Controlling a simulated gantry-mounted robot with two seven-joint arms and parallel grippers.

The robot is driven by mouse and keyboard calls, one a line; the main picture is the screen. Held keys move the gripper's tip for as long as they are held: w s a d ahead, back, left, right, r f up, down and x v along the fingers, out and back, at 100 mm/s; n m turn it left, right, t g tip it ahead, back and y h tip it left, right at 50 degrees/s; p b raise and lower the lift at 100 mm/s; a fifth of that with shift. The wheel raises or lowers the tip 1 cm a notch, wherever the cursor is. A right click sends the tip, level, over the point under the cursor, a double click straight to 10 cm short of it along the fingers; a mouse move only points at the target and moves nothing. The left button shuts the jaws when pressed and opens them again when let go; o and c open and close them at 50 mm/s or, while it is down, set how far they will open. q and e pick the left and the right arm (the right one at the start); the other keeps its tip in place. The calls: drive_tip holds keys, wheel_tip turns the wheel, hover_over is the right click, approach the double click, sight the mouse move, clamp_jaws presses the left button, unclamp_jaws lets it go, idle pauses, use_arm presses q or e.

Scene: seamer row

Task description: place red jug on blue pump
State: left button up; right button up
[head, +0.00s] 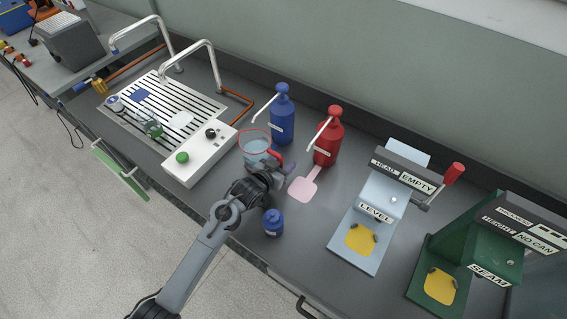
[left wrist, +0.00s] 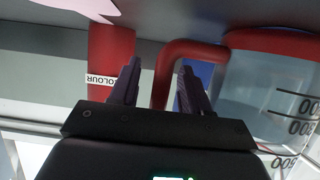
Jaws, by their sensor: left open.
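The red jug (head: 256,144), clear with a red rim and red handle, stands on the dark bench in the head view. It also shows at the right of the left wrist view (left wrist: 262,92). The blue pump (head: 282,120) is a blue bottle with a pale spout, upright just behind the jug; a blue patch behind the handle in the left wrist view is probably it. My left gripper (head: 280,168) is open at the jug's handle side. In the left wrist view its fingers (left wrist: 158,84) are on either side of the handle's upright part, not visibly closed on it.
A red pump (head: 328,142) stands close right of the gripper, with a pink paddle shape (head: 302,189) before it. A small blue jar (head: 273,223) is nearer the front. A white control box (head: 200,158) stands left; a pale-blue seamer (head: 375,215) stands right.

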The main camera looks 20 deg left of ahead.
use_arm(q)
drive_tip(key=shift+r, duration=0.2)
drive_tip(key=shift+s+a+r, duration=0.1)
drive_tip(key=shift+s+r, duration=0.05)
drive_tip(key=shift+s, duration=0.15)
use_arm(e)
drive_tip(key=shift+r, duration=0.2)
use_arm(q)
drive_tip(key=p+v, duration=0.3)
drive_tip(key=v, duration=0.8)
use_arm(e)
wheel_tip(320, 180, up, 2)
drive_tip(key=shift+r, duration=0.1)
use_arm(q)
drive_tip(key=s+f+g, duration=0.1)
drive_tip(key=s, duration=0.3)
drive_tip(key=s+f+g+y, duration=0.1)
drive_tip(key=s+g, duration=0.1)
drive_tip(key=s, duration=0.2)
drive_tip(key=s+a+f+g+y, duration=0.1)
drive_tip(key=s+f, duration=0.1)
drive_tip(key=s, duration=0.3)
drive_tip(key=shift+n+g, duration=0.3)
drive_tip(key=s+a+g+y, duration=0.1)
drive_tip(key=s+g, duration=0.3)
drive_tip(key=s, duration=0.9)
drive_tip(key=shift+s+r+g, duration=0.2)
drive_tip(key=shift+s+g, duration=0.1)
drive_tip(key=shift+g, duration=0.1)
